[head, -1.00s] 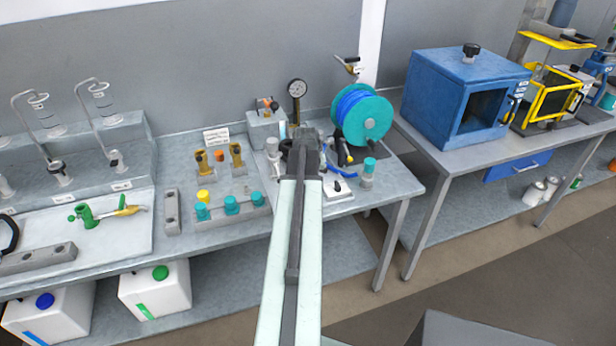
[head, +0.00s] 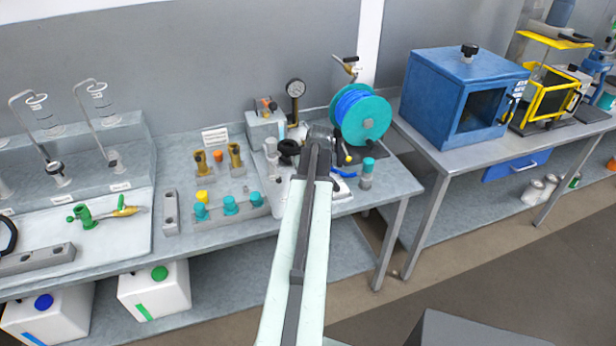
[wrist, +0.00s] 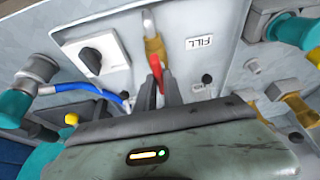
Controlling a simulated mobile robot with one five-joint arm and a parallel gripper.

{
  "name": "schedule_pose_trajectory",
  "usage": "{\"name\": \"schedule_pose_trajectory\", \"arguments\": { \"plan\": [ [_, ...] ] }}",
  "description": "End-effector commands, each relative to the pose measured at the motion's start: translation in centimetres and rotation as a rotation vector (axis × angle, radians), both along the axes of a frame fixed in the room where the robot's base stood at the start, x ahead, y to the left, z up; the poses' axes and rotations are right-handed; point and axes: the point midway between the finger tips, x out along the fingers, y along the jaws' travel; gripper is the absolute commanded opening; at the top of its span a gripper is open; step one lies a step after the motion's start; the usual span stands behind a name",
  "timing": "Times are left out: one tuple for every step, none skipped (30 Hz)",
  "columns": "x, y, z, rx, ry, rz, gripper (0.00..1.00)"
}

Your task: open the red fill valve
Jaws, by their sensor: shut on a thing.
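The red fill valve handle (wrist: 157,70) shows in the wrist view, below its brass valve body (wrist: 154,42). A FILL label (wrist: 200,42), upside down in this view, is on the pale panel beside it. My gripper (wrist: 158,88) is shut on the red handle, with one dark finger on each side of it. In the head view my gripper (head: 318,135) is over the right part of the bench, and my arm hides the valve and the fingertips there.
A white plate with a black knob (wrist: 95,55) and a blue hose (wrist: 85,88) are close to my gripper. A teal hose reel (head: 362,118) stands just right of it. A pressure gauge (head: 295,90) stands behind. Teal-capped parts (head: 230,204) are to the left.

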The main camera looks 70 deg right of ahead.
Motion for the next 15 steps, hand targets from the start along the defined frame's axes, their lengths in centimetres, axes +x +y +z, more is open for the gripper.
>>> {"name": "schedule_pose_trajectory", "arguments": {
  "plan": [
    [0.08,0.15,-0.06,0.004,0.0,0.003,0.0],
    [0.08,0.15,-0.06,0.004,0.0,0.003,0.0],
    [0.08,0.15,-0.06,0.004,0.0,0.003,0.0],
    [0.08,0.15,-0.06,0.004,0.0,0.003,0.0],
    [0.09,0.16,-0.06,0.004,0.0,0.003,0.0],
    [0.08,0.16,-0.06,0.004,0.0,0.003,0.0],
    [0.08,0.16,-0.06,0.004,0.0,0.003,0.0],
    [0.08,0.16,-0.06,0.004,0.001,0.003,0.17],
    [0.08,0.16,-0.06,0.004,0.001,0.003,0.28],
    [0.08,0.16,-0.06,0.004,0.0,0.003,0.34],
    [0.07,0.14,-0.06,0.004,0.0,0.003,0.34],
    [0.07,0.12,-0.05,0.003,0.001,0.003,0.34],
    [0.06,0.12,-0.05,0.003,0.001,0.002,0.34],
    [0.05,0.11,-0.04,0.002,0.0,0.002,0.34],
    [0.05,0.09,-0.04,0.002,0.001,0.001,0.34]
  ]
}}
